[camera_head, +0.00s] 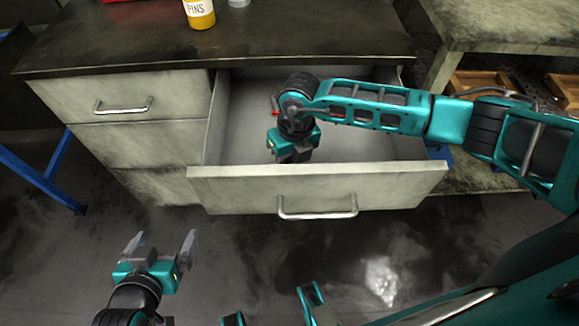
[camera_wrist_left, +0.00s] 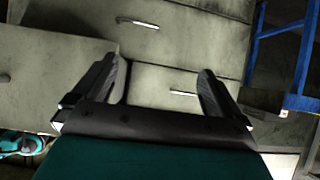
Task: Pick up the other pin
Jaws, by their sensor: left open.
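No pin can be made out clearly in either view. A yellow container labelled "PINS" (camera_head: 200,14) stands upright on the dark worktop. The wide drawer (camera_head: 232,184) below is pulled open. My right gripper (camera_head: 293,156) points down inside it, and its fingertips are too dark and hidden to read. A small red and dark item (camera_head: 275,106) shows in the drawer beside my right wrist; I cannot tell what it is. My left gripper (camera_head: 162,240) is open and empty, in front of the cabinet and left of the open drawer. Its spread fingers also show in the left wrist view (camera_wrist_left: 160,88).
Closed drawers (camera_head: 140,95) with metal handles stand left of the open drawer. A blue frame (camera_head: 45,170) is at far left. The drawer's left interior looks clear.

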